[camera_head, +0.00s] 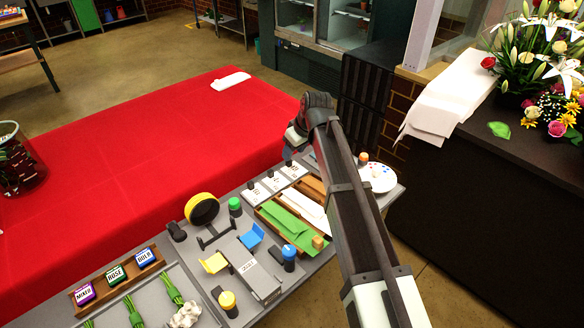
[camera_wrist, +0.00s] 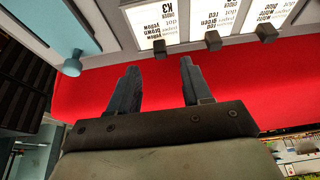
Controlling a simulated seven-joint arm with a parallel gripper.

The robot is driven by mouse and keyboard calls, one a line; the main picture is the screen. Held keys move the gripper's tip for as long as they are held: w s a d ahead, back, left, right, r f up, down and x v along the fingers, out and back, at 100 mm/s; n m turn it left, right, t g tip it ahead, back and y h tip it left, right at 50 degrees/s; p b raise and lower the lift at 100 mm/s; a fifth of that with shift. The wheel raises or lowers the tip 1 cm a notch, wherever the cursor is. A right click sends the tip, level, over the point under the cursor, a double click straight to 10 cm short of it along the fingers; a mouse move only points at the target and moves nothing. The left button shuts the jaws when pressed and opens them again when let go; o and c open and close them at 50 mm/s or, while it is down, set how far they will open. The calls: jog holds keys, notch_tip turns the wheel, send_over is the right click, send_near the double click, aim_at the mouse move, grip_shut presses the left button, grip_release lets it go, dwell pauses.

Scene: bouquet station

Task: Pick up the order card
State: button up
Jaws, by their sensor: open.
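Three white order cards stand in a row along the back edge of the grey station in the head view: a left card (camera_head: 254,193), a middle card (camera_head: 275,183) and a right card (camera_head: 293,170). In the wrist view their text is upside down; the card marked K3 (camera_wrist: 158,22) is leftmost, with another card (camera_wrist: 212,17) and a third card (camera_wrist: 268,10) to its right. My gripper (camera_wrist: 160,82) is open and empty, its fingers apart, below the K3 card in that picture with no visible contact. In the head view my fingers are hard to make out.
Dark clips (camera_wrist: 213,41) sit at the cards' edges. A red-covered table (camera_head: 130,150) lies behind the station. Wooden trays with green and white paper (camera_head: 287,222), a tape roll (camera_head: 202,208) and a paint palette (camera_head: 378,177) are close by.

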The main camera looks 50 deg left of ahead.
aim_at(294, 167)
jog(key=shift+x, duration=2.6)
jog(key=shift+c, duration=0.3)
grip_shut()
